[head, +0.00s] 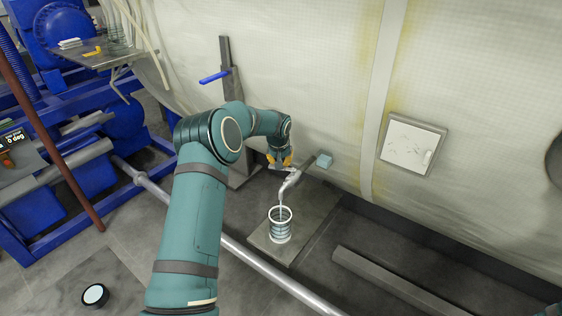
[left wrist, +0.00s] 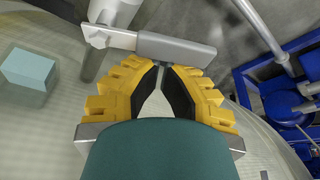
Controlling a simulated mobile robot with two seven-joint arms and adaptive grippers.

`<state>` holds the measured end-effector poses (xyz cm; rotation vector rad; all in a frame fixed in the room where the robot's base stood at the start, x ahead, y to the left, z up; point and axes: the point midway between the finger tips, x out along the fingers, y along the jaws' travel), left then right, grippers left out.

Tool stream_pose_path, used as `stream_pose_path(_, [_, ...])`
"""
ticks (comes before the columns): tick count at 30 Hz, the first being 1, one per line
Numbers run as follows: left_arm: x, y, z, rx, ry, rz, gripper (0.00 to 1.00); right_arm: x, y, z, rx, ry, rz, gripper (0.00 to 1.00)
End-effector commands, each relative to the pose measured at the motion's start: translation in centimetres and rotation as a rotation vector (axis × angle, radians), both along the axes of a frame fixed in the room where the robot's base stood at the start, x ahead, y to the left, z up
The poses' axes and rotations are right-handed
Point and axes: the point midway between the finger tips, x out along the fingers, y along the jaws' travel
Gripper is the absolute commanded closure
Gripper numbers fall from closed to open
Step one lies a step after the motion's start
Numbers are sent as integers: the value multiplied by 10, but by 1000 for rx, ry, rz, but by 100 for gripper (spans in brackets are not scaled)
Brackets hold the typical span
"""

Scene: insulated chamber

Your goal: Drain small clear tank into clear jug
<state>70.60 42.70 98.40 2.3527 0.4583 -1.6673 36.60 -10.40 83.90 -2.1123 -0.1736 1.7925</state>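A clear jug (head: 281,229) with pale bands stands upright on a grey plate on the floor. The spout of a metal tap (head: 289,187) ends just above its open top. A thin pale line shows below the spout, but I cannot tell if it is flowing liquid. My left gripper (head: 279,158) is at the tap's lever. In the left wrist view its yellow fingers (left wrist: 163,68) meet at the tips, right against the grey lever handle (left wrist: 177,49), with nothing visible between them. I cannot clearly make out the small clear tank. My right gripper is out of view.
A pale blue block (head: 324,160) sits beside the tap at the wall. A long pipe (head: 240,252) runs along the floor in front of the plate (head: 308,230). A blue-handled valve (head: 215,77) stands behind my arm. A round dark-rimmed object (head: 95,295) lies at lower left.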

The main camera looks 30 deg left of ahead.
Motion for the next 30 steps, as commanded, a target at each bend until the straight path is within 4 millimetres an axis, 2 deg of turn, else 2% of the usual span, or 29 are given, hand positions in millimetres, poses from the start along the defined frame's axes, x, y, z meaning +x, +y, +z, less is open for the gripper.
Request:
stream_pose_path(8, [-4,0,-2,1,0,64,100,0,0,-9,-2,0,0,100])
stream_pose_path(14, [-10,0,-2,2,1,177,100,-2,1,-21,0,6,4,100])
stream_pose_path(21, [-22,-2,-3,1,0,396,100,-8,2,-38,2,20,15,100])
stream_pose_path(30, [-37,-7,-2,1,2,666,100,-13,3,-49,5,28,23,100])
